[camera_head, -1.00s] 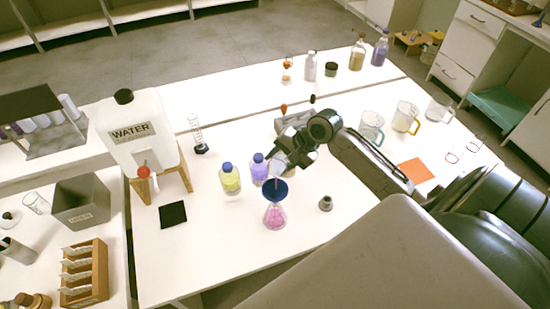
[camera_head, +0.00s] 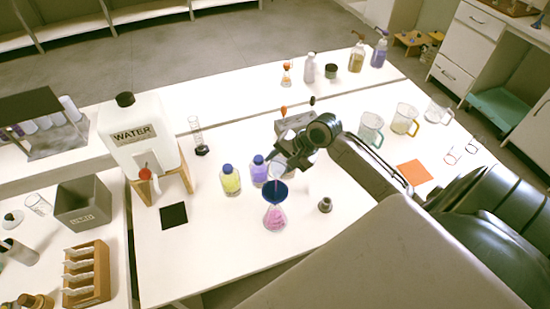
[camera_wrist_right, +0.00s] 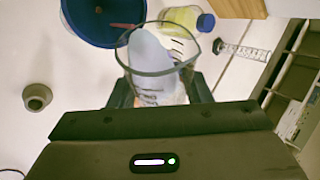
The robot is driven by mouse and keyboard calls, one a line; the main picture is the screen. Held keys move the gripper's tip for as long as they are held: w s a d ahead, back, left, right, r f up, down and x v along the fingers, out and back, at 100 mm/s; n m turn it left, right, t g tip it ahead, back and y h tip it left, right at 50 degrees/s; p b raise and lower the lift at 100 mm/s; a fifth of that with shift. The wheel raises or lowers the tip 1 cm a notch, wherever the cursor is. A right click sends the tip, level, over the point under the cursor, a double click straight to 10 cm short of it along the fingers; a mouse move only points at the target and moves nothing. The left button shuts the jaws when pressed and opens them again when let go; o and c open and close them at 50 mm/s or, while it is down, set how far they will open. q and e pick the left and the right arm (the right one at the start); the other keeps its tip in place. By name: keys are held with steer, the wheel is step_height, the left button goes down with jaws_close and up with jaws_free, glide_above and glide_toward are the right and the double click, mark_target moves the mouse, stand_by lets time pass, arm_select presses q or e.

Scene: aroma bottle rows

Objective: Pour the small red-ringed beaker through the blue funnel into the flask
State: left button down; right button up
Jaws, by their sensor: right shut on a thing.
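A clear beaker (camera_wrist_right: 160,62) is held between the fingers of my right gripper (camera_head: 284,160) and is tipped toward the blue funnel. I cannot make out a red ring on it. The blue funnel (camera_head: 275,193) sits in the mouth of the flask (camera_head: 274,218), which stands upright with pink liquid in it. The funnel (camera_wrist_right: 82,22) shows at the top left of the right wrist view, beside the beaker's lip. A thin reddish streak shows over the funnel, between it and the beaker's lip. My left gripper is not in view.
Yellow (camera_head: 230,180) and purple (camera_head: 259,170) bottles stand close left of the funnel. A small grey stopper-like piece (camera_head: 325,205) is right of the flask. A water tank (camera_head: 140,135) stands at left, several jugs at right. The table front is clear.

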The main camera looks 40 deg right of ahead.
steer(key=shift+s+r+t+h+p, duration=0.1)
steer(key=shift+r+t+h+p, duration=0.25)
steer(key=shift+p, duration=1)
stand_by(2.5)
steer(key=shift+s+a+f+n+t+h+p, duration=0.4)
steer(key=shift+n+t+h+p, duration=0.2)
steer(key=shift+p, duration=0.4)
stand_by(3.1)
